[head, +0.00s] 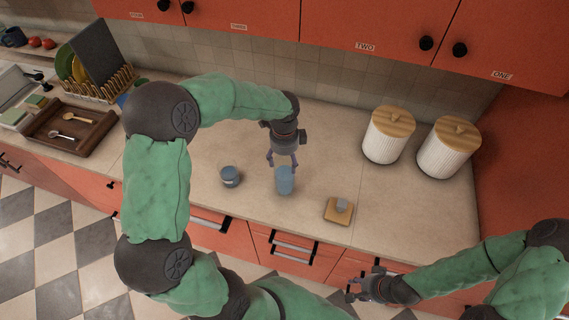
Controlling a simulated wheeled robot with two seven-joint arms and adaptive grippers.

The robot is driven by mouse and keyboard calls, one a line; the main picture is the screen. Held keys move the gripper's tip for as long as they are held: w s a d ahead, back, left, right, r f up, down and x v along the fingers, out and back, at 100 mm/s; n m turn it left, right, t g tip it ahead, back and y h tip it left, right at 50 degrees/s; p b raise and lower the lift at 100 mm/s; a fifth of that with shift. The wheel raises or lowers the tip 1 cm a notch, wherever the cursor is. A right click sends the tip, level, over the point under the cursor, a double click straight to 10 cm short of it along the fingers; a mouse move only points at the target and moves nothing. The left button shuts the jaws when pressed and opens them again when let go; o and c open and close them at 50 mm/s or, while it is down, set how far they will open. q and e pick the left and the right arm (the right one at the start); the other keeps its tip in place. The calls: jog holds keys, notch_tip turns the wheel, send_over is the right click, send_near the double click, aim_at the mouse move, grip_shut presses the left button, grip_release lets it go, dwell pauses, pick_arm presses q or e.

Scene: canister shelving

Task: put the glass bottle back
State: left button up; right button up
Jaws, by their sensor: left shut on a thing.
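A blue, translucent glass bottle (285,184) stands upright on or just above the counter in the middle of the head view; I cannot tell if it touches. My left gripper (283,163) points down from above, with its fingers at the bottle's top, shut on it. A small dark blue-grey jar (230,178) stands to the bottle's left. My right gripper (352,289) is open and empty, low in front of the drawers.
Two white ribbed canisters with wooden lids (388,140) (450,150) stand at the back right. A small wooden board with a grey piece (339,210) lies near the front edge. A dish rack (95,85) and a brown tray (68,128) are on the left. Counter space behind the bottle is clear.

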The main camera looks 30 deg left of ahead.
pick_arm(q)
jog(key=shift+f, duration=1.3)
jog(key=o, duration=1.7)
jog(key=shift+r, duration=0.15)
notch_tip(320, 180, up, 12)
jog(key=shift+s, duration=0.1)
